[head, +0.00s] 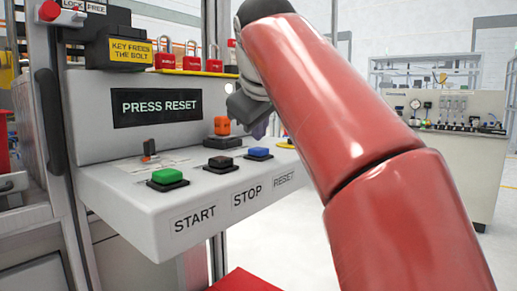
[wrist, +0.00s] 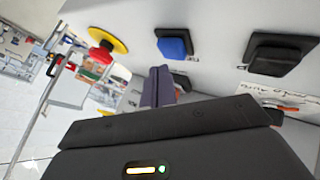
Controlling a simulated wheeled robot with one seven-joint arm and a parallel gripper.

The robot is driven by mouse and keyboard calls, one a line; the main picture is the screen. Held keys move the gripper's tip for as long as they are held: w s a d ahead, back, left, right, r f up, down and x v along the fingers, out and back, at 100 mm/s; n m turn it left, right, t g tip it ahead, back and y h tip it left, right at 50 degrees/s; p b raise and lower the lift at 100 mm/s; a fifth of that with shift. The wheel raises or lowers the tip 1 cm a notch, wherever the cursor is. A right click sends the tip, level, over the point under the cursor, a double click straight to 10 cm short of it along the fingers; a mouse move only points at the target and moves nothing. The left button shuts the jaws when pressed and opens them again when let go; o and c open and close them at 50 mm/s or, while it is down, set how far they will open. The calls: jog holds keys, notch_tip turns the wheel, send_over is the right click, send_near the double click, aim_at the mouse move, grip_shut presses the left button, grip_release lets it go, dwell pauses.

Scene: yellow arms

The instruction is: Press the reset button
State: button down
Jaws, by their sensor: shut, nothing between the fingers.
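The blue button (head: 259,153) sits on a black base on the sloped console (head: 120,195), behind the RESET label (head: 284,179). It also shows in the wrist view (wrist: 174,46), just beyond the fingertips. My gripper (head: 259,130) is above and behind the blue button in the head view, partly hidden by my red arm. In the wrist view its purple-grey fingers (wrist: 158,85) are together, with nothing between them. I cannot tell the exact gap to the button, but no contact is visible.
A dark STOP button (head: 220,162) and green START button (head: 168,175) sit to the left. An orange knob (head: 222,125) stands behind. A display (head: 157,106) reads PRESS RESET. Red padlocks (head: 191,62) hang above. A red mushroom button (wrist: 102,52) on yellow is near the console's edge.

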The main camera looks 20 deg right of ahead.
aim_at(259, 149)
dwell(0.5)
jog(key=shift+f, duration=0.45)
jog(key=shift+f+b, duration=0.45)
jog(key=shift+b, duration=0.1)
dwell(0.4)
jog(key=shift+r, duration=0.15)
jog(key=shift+r+p, duration=0.75)
jog(key=shift+p, duration=0.25)
notch_tip(259, 149, up, 3)
jog(key=p, duration=0.3)
jog(key=shift+r, duration=0.1)
jog(key=shift+r+p, duration=0.3)
jog(key=shift+r, duration=0.6)
